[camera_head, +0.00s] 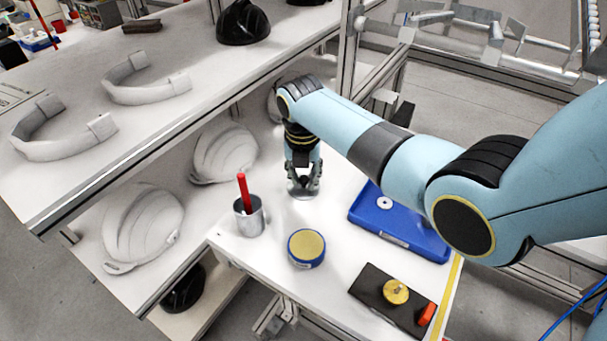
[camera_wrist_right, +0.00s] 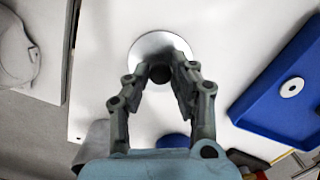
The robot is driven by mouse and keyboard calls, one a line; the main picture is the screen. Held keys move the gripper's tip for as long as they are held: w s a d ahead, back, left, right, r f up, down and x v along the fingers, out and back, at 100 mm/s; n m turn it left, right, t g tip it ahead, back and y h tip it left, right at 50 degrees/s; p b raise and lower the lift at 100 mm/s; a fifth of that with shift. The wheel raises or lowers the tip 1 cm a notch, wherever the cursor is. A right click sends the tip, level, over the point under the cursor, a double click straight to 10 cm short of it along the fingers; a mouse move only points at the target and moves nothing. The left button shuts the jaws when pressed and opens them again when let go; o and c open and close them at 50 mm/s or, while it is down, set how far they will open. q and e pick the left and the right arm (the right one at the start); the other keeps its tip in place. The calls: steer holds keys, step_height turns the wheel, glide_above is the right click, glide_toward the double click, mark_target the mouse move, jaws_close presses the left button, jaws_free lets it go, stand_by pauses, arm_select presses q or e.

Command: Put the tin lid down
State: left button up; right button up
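The tin lid is a pale silver disc with a dark knob; it shows in the right wrist view (camera_wrist_right: 150,43) and, in the head view, as a thin disc (camera_head: 303,195) right under my right gripper (camera_head: 303,184). In the wrist view my right gripper (camera_wrist_right: 166,76) has its fingers closed in on both sides of the knob. I cannot tell whether the lid touches the white table or hangs just above it. A round blue tin with a tan top (camera_head: 306,248) stands on the table in front of the lid. My left gripper is not in view.
A metal cup (camera_head: 250,221) with a red stick stands left of the tin. A blue tray (camera_head: 400,232) with a white ring lies to the right. A black block (camera_head: 378,290) with a brass knob lies at the front right. White table surface is clear around the lid.

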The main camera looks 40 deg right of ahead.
mark_target(303, 192)
steer(key=o, duration=0.4)
steer(key=shift+c, duration=0.2)
steer(key=shift+r, duration=0.1)
step_height(303, 192, up, 12)
steer(key=s+p, duration=0.1)
steer(key=shift+a, duration=0.45)
steer(key=shift+s, duration=0.1)
